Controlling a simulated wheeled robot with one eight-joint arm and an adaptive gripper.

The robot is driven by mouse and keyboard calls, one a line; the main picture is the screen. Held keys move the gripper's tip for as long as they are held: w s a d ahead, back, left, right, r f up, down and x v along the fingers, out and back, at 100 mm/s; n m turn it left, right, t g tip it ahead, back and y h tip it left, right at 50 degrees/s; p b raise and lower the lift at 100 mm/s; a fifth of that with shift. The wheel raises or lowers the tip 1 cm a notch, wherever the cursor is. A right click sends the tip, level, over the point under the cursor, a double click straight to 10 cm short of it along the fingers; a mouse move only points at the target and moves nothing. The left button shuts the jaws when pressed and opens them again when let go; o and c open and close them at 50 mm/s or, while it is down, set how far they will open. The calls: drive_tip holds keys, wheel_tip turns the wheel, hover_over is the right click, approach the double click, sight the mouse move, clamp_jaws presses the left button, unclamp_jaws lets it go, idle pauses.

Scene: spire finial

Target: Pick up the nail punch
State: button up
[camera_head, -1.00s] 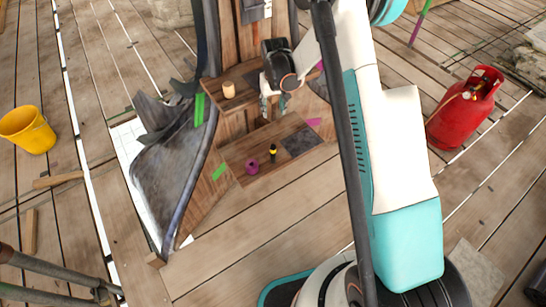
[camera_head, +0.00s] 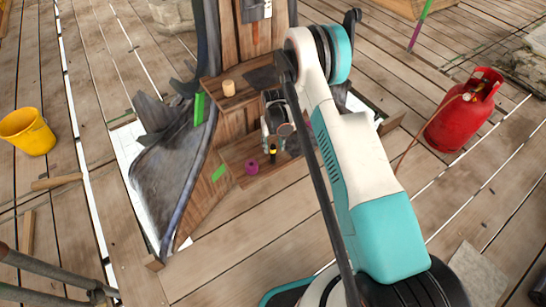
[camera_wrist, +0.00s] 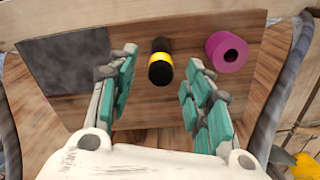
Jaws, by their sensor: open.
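The nail punch (camera_wrist: 160,62) is a short black cylinder with a yellow band. In the wrist view it lies between and just beyond the two teal fingers of my gripper (camera_wrist: 157,95), with a gap on each side. My gripper is open and empty. In the head view the punch (camera_head: 272,152) shows on the lower wooden shelf (camera_head: 233,156), directly below my gripper (camera_head: 277,143), which hides part of that shelf.
A magenta roll (camera_wrist: 228,52) sits right of the punch in the wrist view, near my finger. A dark grey square (camera_wrist: 65,62) lies on the left. A cream cylinder (camera_head: 228,88) stands on the upper shelf. A yellow bucket (camera_head: 27,131) and red gas cylinder (camera_head: 464,112) stand farther off.

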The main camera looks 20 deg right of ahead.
sight(273, 152)
drive_tip(key=shift+f+b, duration=1.5)
drive_tip(key=shift+f, duration=1.45)
drive_tip(key=shift+c, duration=0.2)
clamp_jaws()
